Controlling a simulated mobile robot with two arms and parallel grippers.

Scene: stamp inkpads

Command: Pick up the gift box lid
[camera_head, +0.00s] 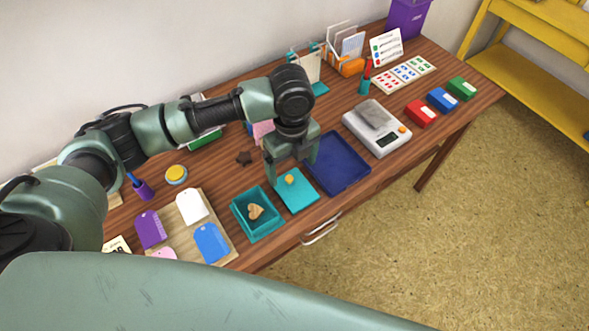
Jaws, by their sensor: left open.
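The gift box lid (298,199) is a flat teal square with a small yellow-tan knob (291,180) on top. It lies on the wooden table near the front edge. The open teal gift box (254,234) stands just left of it with a tan heart-shaped piece (256,211) inside. My left gripper (291,170) is open and points down over the lid's back part, close to the knob. I cannot tell whether its fingers touch the knob. My right gripper is not in view.
A dark blue tray (339,185) lies right of the lid. A grey scale (376,143) stands farther right, with red (421,114), blue (442,101) and green (462,88) inkpads beyond. A wooden board (222,240) with several colored tags lies left. The table's front edge is near the lid.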

